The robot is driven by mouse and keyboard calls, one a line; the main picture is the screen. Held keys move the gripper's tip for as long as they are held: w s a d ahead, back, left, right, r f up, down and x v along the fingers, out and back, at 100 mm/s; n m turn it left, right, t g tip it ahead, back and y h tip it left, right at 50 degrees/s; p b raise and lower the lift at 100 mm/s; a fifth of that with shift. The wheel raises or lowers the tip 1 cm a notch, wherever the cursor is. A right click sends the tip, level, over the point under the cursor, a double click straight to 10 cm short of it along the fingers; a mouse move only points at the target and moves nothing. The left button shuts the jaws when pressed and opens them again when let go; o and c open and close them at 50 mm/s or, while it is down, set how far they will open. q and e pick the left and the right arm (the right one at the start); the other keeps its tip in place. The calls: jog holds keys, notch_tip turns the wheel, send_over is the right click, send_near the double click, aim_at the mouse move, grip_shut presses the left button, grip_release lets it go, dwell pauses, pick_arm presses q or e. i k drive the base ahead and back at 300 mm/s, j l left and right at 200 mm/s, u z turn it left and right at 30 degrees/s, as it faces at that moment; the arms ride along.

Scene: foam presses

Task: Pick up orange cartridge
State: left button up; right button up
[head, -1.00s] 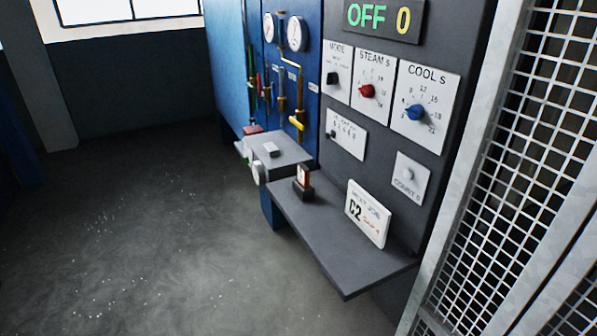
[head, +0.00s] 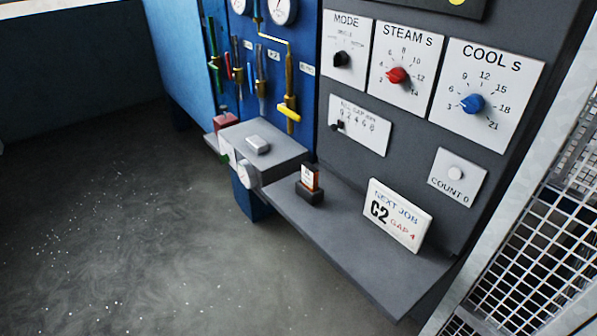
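A small cartridge (head: 310,178) with an orange-red edge and a pale label stands upright in a dark holder (head: 309,195). The holder sits on the grey shelf (head: 345,236) below the control panel, toward the shelf's far left end. I cannot tell whether this is the cartridge that the task names. Neither of my grippers shows in the head view.
A white sign reading NEXT JOB C2 GAP 4 (head: 397,215) leans on the shelf. A grey box with gauges (head: 262,143) stands left of the shelf. The panel has red (head: 397,75) and blue (head: 472,103) knobs. A mesh fence (head: 530,235) bounds the right. The floor at left is clear.

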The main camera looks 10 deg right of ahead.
aim_at(310, 177)
jog(key=i+j, duration=0.2)
jog(key=j, duration=0.15)
jog(key=i+j+z, duration=0.1)
jog(key=i+j, duration=0.15)
jog(key=i+j+z, duration=0.1)
jog(key=j, duration=0.3)
jog(key=i, duration=0.1)
